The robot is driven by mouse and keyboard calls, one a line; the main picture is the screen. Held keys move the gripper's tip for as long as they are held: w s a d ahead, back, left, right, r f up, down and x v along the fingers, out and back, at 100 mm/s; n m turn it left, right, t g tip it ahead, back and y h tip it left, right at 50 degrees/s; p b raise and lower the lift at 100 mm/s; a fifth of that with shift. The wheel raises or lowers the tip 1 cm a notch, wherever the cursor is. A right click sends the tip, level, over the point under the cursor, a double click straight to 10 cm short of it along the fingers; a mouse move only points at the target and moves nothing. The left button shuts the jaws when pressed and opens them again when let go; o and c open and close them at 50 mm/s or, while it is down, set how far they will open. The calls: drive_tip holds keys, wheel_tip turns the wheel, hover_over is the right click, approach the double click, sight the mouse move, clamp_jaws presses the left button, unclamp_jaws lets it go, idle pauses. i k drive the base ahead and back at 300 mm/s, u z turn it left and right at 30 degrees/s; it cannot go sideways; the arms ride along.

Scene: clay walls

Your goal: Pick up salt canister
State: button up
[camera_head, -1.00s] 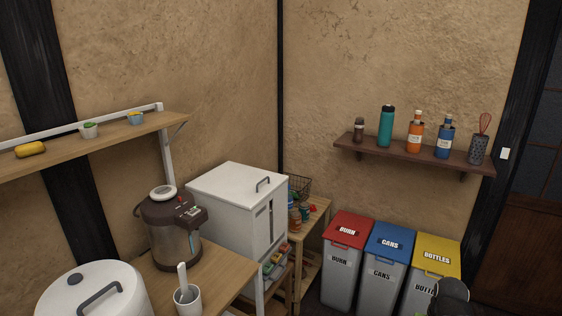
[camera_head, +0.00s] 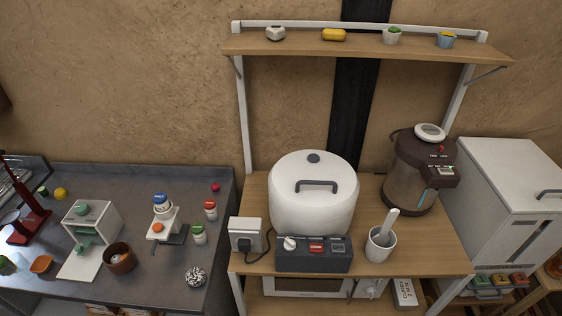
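No canister in view has a label I can clearly read as salt. A small canister with a blue lid (camera_head: 162,203) stands at the small white stand on the left counter. A red-capped shaker (camera_head: 210,210) and a green-capped shaker (camera_head: 198,234) stand upright to its right. A white box with dark lettering (camera_head: 405,293) is on the lower level of the wooden stand; its lettering is too small to read surely. My gripper is not in view.
The wooden stand (camera_head: 415,258) holds a large white cooker (camera_head: 314,195), a brown hot-water pot (camera_head: 419,170) and a white cup (camera_head: 380,244). The grey counter (camera_head: 135,283) holds a white slicer-like device (camera_head: 92,226) and a brown bowl (camera_head: 119,258). A shelf (camera_head: 365,46) hangs above.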

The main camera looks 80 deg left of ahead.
sight(160, 201)
drive_tip(key=z, duration=5.8)
drive_tip(key=i, duration=0.2)
drive_tip(key=z, duration=1.25)
drive_tip(key=k, duration=0.15)
drive_tip(key=z, duration=0.05)
drive_tip(key=i, duration=1.65)
drive_tip(key=u, duration=0.05)
